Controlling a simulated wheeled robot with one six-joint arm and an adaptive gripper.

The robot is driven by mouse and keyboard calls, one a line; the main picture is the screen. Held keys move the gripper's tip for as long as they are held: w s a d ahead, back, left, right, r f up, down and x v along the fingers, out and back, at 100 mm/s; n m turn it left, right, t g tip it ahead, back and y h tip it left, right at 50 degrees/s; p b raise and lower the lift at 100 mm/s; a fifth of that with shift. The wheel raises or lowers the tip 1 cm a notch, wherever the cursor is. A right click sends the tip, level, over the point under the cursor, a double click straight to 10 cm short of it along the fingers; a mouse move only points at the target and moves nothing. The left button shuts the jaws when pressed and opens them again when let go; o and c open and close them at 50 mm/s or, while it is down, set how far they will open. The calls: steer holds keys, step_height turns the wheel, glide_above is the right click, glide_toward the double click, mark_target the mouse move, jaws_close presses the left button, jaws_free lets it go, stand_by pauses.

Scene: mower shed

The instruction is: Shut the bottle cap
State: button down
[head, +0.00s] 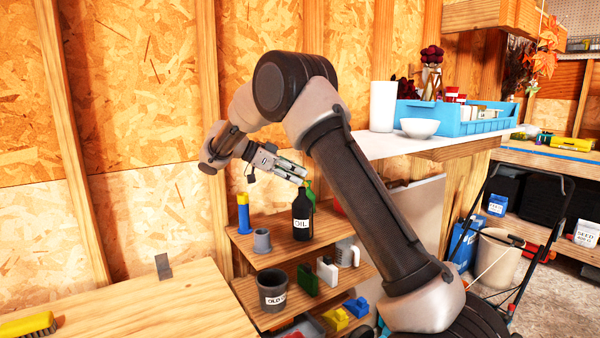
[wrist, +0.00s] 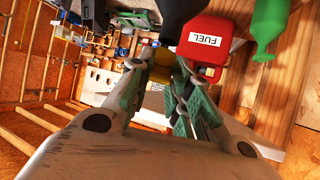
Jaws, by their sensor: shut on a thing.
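The black oil bottle (head: 301,218) stands upright on the upper shelf of the small wooden rack in the head view. In the wrist view its dark body (wrist: 183,14) enters from the top edge, narrowing toward my fingers. A yellow piece, which looks like the cap (wrist: 160,68), lies between my fingertips. My gripper (head: 303,172) is at the bottle's top, and my fingers (wrist: 172,80) are closed on the cap. The cap is hidden behind the fingers in the head view. The fingers hide the join, so I cannot tell whether the cap is fully seated.
A green bottle (wrist: 270,25) and a red fuel can (wrist: 205,48) stand close to the oil bottle. A grey funnel-like cup (head: 262,240) and a blue-and-yellow tube (head: 243,213) are to its left. A white counter (head: 385,147) is to the right.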

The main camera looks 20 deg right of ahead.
steer(key=shift+w+a+f+h, duration=0.1)
steer(key=shift+a+f+h, duration=0.2)
steer(key=shift+h, duration=0.4)
steer(key=shift+a+f+h, duration=0.2)
steer(key=shift+f+h, duration=0.15)
steer(key=shift+h, duration=0.35)
steer(key=shift+g, duration=0.3)
steer(key=c, duration=1.3)
jaws_free()
steer(key=shift+a, duration=0.1)
steer(key=v, duration=0.7)
steer(key=shift+w+a, duration=0.1)
steer(key=shift+a, duration=0.15)
